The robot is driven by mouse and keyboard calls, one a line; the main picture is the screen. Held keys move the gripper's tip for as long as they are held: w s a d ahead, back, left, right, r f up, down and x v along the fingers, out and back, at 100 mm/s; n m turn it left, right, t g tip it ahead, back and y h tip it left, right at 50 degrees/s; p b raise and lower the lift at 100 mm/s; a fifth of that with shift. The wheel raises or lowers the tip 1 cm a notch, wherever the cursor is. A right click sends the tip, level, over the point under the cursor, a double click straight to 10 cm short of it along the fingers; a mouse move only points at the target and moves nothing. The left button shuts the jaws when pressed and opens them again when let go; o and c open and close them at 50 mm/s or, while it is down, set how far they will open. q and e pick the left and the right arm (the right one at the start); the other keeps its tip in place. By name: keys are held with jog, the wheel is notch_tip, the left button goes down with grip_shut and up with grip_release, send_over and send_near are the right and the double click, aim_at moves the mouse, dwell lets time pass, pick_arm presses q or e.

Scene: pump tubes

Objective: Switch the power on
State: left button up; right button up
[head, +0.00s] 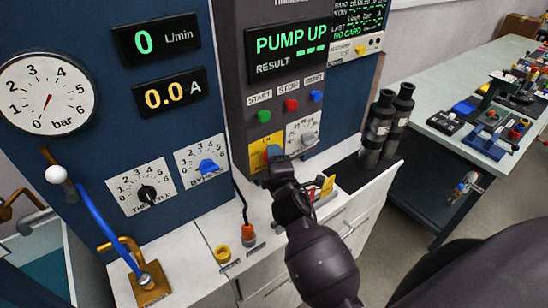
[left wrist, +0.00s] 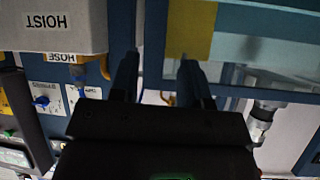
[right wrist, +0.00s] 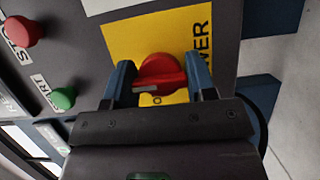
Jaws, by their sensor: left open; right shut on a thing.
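The power switch is a red rotary knob (right wrist: 162,72) on a yellow plate (right wrist: 125,42) lettered "POWER" in the right wrist view. The same yellow plate (head: 257,158) shows in the head view, low on the grey panel, partly covered by my gripper. My right gripper (right wrist: 163,78) is shut on the red knob, one finger on each side. It also shows in the head view (head: 273,154), hiding the knob. My left gripper (left wrist: 158,75) is open and empty in the left wrist view, beside a grey box marked "HOIST" (left wrist: 50,22). It is outside the head view.
Green start (head: 264,116), red stop (head: 291,105) and blue reset (head: 316,96) buttons sit above the switch. A grey knob (head: 308,139) is close on its right. The lit display (head: 290,45) reads "PUMP UP". Black cylinders (head: 377,125) stand right of my arm.

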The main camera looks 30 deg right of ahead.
jog(key=o, duration=0.9)
jog(key=shift+o, duration=0.2)
jog(key=shift+s, duration=0.1)
jog(key=b+v, duration=0.1)
jog(key=v, duration=0.9)
jog(key=shift+s, duration=0.3)
